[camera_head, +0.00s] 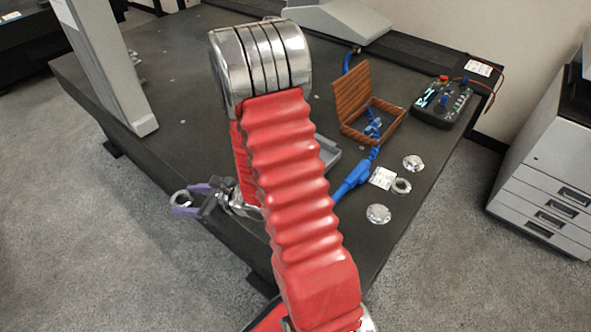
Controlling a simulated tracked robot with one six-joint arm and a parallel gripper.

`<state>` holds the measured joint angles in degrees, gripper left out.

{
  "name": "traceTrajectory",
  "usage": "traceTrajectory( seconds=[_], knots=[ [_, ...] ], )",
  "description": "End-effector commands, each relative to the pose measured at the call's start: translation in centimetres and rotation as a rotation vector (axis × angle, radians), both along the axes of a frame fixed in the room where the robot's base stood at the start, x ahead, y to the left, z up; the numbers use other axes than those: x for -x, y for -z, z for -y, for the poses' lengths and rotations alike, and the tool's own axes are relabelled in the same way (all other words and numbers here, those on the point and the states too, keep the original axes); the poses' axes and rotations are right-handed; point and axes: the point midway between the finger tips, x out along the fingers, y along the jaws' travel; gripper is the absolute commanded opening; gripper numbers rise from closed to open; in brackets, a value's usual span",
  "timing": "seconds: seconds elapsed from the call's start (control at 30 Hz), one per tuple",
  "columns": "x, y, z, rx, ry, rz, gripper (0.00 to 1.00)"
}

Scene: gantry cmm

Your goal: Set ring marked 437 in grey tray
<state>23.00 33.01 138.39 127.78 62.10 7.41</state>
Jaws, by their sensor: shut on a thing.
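My gripper (183,199), with purple fingers, is at the left front edge of the dark table. It is shut on a small silver ring (181,198), held out at or past the table edge. No marking can be read on this ring. The grey tray (329,157) lies on the table behind my red arm, which hides most of it; only its right corner shows. The tray is to the right of my gripper. Another metal ring (401,186) lies on the right part of the table, its marking too small to read.
A white card (383,178) and silver discs (378,214) (413,162) lie at the right. An open brown box (370,110) and a black control box (441,103) stand behind. A grey gantry column (110,70) rises at the left.

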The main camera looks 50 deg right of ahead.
Motion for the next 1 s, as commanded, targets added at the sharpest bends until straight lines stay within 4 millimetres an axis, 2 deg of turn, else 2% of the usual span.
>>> traceTrajectory(
  seconds=[0.23, 0.47, 0.67, 0.8, 0.9, 1.0],
  knots=[
    [-0.8, 0.1, 8.8, 0.0, 0.145, 0.002, 0.18],
    [-0.2, 0.1, 17.8, -0.001, 0.289, 0.003, 0.18],
    [1.7, 0.1, 25.7, 0.0, 0.415, 0.003, 0.18],
    [3.7, 0.1, 31.2, 0.001, 0.504, 0.002, 0.18],
    [5.3, 0.1, 34.5, 0.001, 0.561, 0.001, 0.18],
    [6.5, 0.1, 37.0, 0.001, 0.602, 0.002, 0.18]
  ],
)
